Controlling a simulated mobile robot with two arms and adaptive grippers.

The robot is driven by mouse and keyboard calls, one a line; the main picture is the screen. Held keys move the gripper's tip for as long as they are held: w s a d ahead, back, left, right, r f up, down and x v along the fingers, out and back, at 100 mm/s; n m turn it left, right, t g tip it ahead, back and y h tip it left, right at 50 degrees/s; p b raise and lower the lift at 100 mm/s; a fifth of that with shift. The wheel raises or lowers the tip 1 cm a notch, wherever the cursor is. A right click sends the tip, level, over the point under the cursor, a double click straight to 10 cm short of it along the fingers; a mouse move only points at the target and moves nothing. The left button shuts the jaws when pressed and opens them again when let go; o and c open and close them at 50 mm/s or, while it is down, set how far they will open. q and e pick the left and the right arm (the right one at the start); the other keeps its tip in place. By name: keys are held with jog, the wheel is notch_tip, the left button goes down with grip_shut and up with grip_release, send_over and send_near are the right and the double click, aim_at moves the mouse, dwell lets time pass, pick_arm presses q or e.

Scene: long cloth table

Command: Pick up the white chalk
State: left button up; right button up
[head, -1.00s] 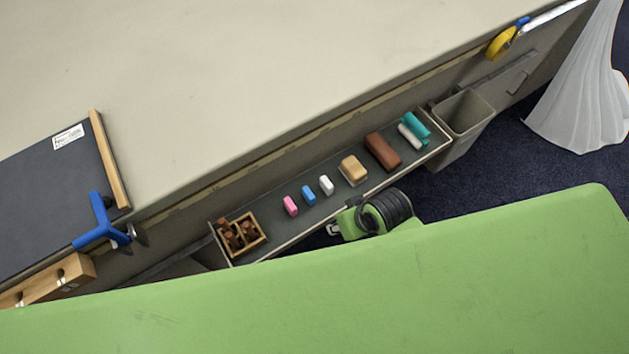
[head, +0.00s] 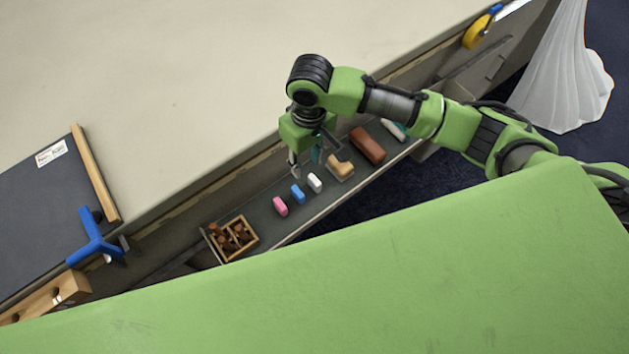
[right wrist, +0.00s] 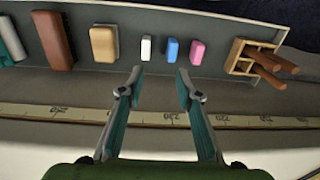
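The white chalk (head: 314,183) is a small white block on the dark tray (head: 262,214), between a blue chalk (head: 297,194) and a tan block (head: 340,167). In the right wrist view the white chalk (right wrist: 146,48) lies ahead of the fingertips, roughly between their lines. My right gripper (head: 307,170) hangs over the tray's table-side edge, close to the white chalk and apart from it. In the right wrist view its two fingers (right wrist: 160,84) are spread with nothing between them. My left gripper is not in view.
A pink chalk (head: 280,206), a red-brown block (head: 367,145) and a wooden box of brown sticks (head: 234,238) share the tray. The pale table edge (head: 215,170) runs alongside. A blue clamp (head: 93,239) stands at left.

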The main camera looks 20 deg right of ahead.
jog(key=d, duration=0.2)
send_over(315, 180)
jog(key=shift+h, duration=0.3)
jog(key=f, duration=0.7)
jog(key=shift+a+f, duration=0.15)
jog(key=shift+a, duration=0.2)
jog(key=shift+w+d+f+p, duration=0.1)
jog(key=shift+d+f+p, duration=0.1)
jog(key=shift+f, duration=1.2)
jog(key=shift+d+f+p, duration=0.15)
jog(key=shift+f+p, duration=0.05)
jog(key=shift+f, duration=1.2)
grip_shut()
